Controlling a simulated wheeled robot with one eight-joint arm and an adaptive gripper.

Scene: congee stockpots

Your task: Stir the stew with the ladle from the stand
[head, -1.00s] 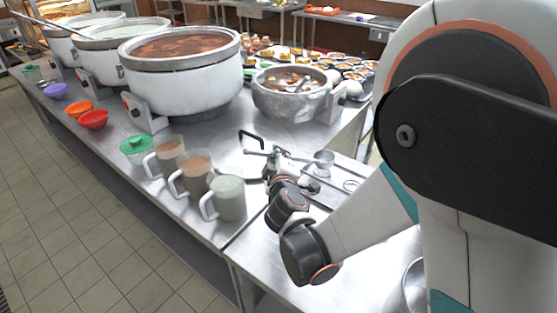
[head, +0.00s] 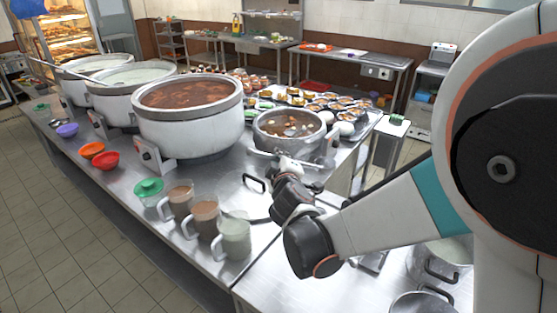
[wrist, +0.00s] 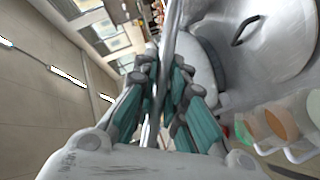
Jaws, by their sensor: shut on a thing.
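My gripper (head: 287,167) is shut on the thin metal handle of the ladle (head: 259,153), in front of the silver pot. In the wrist view the handle (wrist: 169,35) runs between the closed fingers (wrist: 160,75). A metal cup shape, apparently the ladle's bowl (head: 329,148), shows right of the gripper beside the pot. The silver pot (head: 262,137) holds a brown stew with pale chunks (head: 290,123). A larger white pot (head: 190,133) to its left holds a red-brown stew (head: 188,92). The ladle stand cannot be made out behind my arm.
Red bowls (head: 105,160) lie further left. Trays of food (head: 325,103) sit behind the silver pot. A lid handle (head: 254,182) is near the gripper. Metal pots (head: 420,302) stand lower right.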

